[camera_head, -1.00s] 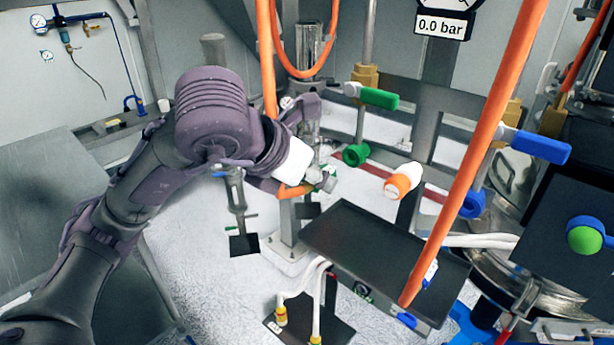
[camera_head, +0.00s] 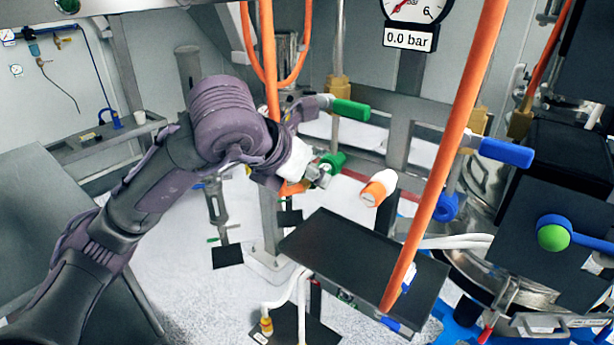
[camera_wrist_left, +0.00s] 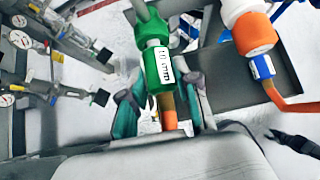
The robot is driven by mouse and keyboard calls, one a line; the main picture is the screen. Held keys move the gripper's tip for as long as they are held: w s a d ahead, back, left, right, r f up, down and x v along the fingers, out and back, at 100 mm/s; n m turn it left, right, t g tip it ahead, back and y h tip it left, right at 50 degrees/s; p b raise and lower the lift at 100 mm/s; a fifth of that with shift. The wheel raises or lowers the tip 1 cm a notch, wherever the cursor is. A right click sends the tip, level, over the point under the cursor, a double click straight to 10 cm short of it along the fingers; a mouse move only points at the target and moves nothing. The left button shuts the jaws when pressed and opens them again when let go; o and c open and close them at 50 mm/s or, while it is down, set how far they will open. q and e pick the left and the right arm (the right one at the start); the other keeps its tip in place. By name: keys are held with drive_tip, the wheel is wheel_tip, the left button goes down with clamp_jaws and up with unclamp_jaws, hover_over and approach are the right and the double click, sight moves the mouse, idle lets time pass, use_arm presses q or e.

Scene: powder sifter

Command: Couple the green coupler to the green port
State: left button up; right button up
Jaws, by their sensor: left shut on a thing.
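The green coupler (camera_wrist_left: 160,72), with a white label, sits between the fingers of my left gripper (camera_wrist_left: 161,104), with orange hose below it in the left wrist view. My left gripper (camera_head: 318,175) is shut on it. The green port (camera_head: 333,160) hangs under the valve with the green handle (camera_head: 350,110). In the head view the coupler is mostly hidden by the gripper. My right gripper is out of view.
A white and orange fitting (camera_head: 378,187) is close to the right of the gripper. A dark tray (camera_head: 330,250) lies below. An orange hose (camera_head: 450,150) runs down to it. A blue port (camera_head: 446,207) is farther right. The gauge (camera_head: 412,12) reads 0.0 bar.

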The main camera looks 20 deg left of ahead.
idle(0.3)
use_arm(q)
drive_tip(key=shift+w, duration=0.15)
drive_tip(key=o, duration=1.1)
drive_tip(key=shift+o, duration=0.2)
